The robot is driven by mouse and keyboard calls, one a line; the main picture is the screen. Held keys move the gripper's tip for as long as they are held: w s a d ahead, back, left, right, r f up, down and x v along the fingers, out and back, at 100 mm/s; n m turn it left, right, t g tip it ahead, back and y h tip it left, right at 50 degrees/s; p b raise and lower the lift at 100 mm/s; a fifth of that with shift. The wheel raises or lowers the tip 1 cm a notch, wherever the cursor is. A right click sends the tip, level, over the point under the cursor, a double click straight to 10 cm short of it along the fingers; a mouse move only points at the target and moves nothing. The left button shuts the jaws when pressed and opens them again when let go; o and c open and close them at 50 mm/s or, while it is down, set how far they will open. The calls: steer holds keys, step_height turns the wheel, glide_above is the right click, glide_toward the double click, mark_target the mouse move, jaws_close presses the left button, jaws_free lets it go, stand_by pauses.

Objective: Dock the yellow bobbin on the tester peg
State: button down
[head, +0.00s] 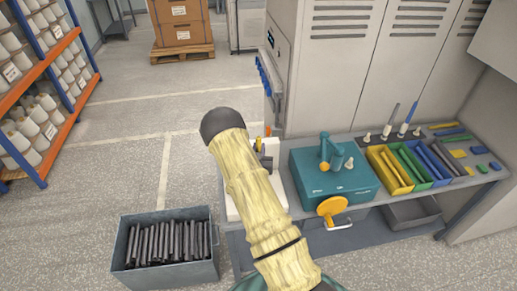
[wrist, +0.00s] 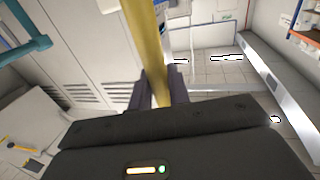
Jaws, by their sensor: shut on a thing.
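My gripper (wrist: 160,88) is shut on the yellow bobbin (wrist: 148,40), a long tube that stands up between the dark fingers in the wrist view. In the head view my arm covers most of the gripper, and I cannot make out the held bobbin for certain. A teal machine (head: 310,182) with an upright bracket on top and an orange handwheel (head: 332,206) stands on the bench, right of my arm. It may be the tester; I cannot tell which part is its peg. The bobbin is apart from the teal bar (wrist: 28,48) seen at upper left in the wrist view.
Colored bins (head: 392,180) of rods line the bench, with small white-based pegs (head: 387,131) behind, some bearing rods. A grey crate (head: 163,270) of dark rods stands on the floor at left. Tall grey cabinets (head: 335,95) rise behind. The floor at left is partly clear.

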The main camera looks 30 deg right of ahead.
steer(key=shift+f+b, duration=1.15)
steer(key=shift+f, duration=1.4)
steer(key=shift+b, duration=0.6)
steer(key=shift+f+b, duration=0.6)
steer(key=c, duration=1.6)
jaws_free()
steer(key=shift+s, duration=0.15)
steer(key=b+v, duration=0.1)
steer(key=v, duration=1)
steer(key=shift+r, duration=0.1)
